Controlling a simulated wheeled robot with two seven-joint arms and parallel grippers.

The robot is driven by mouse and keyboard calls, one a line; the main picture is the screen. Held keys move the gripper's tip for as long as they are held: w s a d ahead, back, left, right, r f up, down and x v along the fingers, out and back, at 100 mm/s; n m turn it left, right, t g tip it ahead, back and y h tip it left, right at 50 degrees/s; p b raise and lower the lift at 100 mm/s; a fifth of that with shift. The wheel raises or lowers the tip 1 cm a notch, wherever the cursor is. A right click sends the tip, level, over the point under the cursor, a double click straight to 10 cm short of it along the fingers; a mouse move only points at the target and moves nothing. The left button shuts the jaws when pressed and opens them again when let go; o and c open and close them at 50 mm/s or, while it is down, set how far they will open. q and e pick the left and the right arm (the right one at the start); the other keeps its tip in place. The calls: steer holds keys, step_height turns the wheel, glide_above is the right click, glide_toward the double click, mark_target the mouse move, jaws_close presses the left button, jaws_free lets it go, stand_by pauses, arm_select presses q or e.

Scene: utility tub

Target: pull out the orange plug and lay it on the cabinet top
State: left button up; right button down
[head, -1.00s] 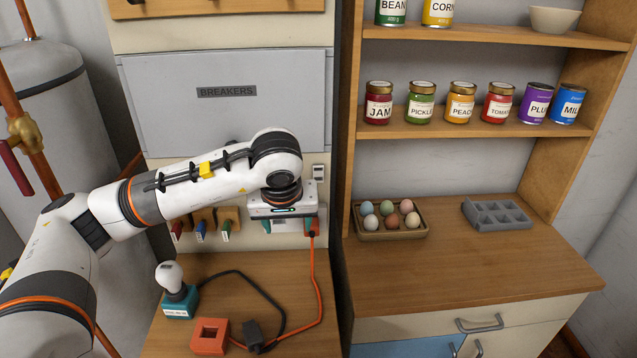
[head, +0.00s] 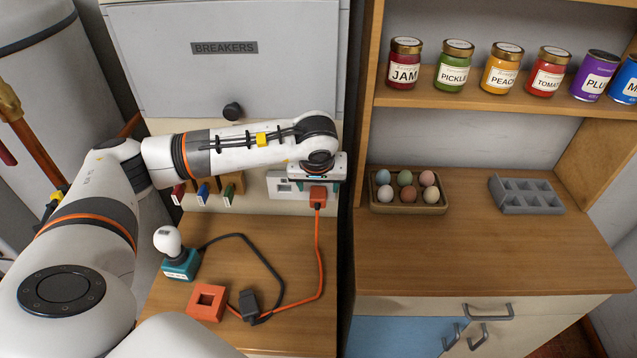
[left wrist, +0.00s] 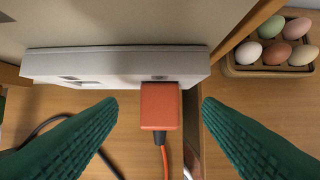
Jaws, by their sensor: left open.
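The orange plug (head: 318,195) sits in the right end of a white outlet strip (head: 289,187) on the wall, with its orange cord hanging down. In the left wrist view the plug (left wrist: 159,106) stands against the strip (left wrist: 110,66), midway between the two green fingers. My left gripper (left wrist: 159,118) is open, its fingers on either side of the plug with clear gaps, touching nothing. In the head view the gripper body hides part of the strip, and the fingers are hardly visible. The wooden cabinet top (head: 240,265) lies below the outlet. My right gripper is not in view.
On the cabinet top are a bulb on a teal base (head: 180,262), an orange square block with a hole (head: 207,302) and a dark plug (head: 249,304) with a black cable. An egg tray (head: 408,208) and a grey tray (head: 530,208) stand on the right counter.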

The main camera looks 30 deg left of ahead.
mark_target(318, 192)
arm_select(q)
steer(key=shift+x, duration=1.1)
steer(key=shift+w+a+f+p, duration=0.1)
steer(key=shift+f+p, duration=0.25)
steer(key=shift+f, duration=0.2)
steer(key=c, duration=1.1)
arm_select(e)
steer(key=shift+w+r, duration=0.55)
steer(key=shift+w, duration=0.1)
